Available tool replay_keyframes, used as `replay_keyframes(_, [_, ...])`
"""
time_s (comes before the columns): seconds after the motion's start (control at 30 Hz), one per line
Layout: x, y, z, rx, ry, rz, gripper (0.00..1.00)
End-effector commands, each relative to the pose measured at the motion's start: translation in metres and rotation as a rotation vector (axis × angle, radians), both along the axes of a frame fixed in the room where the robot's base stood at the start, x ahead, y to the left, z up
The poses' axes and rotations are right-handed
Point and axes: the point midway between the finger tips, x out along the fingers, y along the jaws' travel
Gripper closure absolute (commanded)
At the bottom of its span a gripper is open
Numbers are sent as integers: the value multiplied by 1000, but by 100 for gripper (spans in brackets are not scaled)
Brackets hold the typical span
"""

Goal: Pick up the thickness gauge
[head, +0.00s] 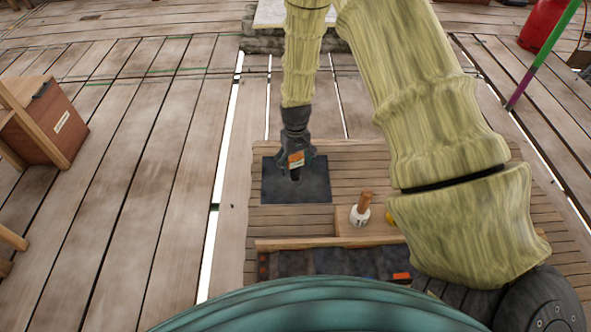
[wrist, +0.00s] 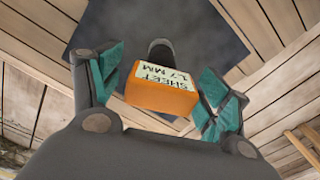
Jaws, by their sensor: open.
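The thickness gauge (wrist: 162,92) is an orange block with a pale label reading "SHEET 1.7 MM". In the wrist view it sits between the two teal-padded fingers of my gripper (wrist: 160,77), with visible gaps at both sides. A dark rounded piece (wrist: 162,50) shows just beyond it; I cannot tell whether it belongs to the gauge. In the head view the gauge (head: 296,159) shows as a small orange patch at my gripper (head: 291,166), over a dark mat (head: 318,188). My gripper is open, and its fingers partly hide the area around the gauge.
A white pot with a wooden handle (head: 360,213) stands right of the mat, with a yellow thing partly behind my arm. A dark tray with a wooden rim (head: 330,242) lies nearer. A brown box (head: 52,122) is far left. Open planks lie left.

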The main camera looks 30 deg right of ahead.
Motion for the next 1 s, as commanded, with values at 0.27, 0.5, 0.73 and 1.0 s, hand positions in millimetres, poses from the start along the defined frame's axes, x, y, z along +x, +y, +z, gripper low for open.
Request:
replay_keyframes(0.27, [0, 0, 1, 0, 0, 0, 45])
replay_keyframes(0.5, [0, 0, 1, 0, 0, 0, 82])
replay_keyframes(0.73, [0, 0, 2, 0, 0, 0, 82])
replay_keyframes(1.0, [1, 0, 31, 0, -2, -1, 82])
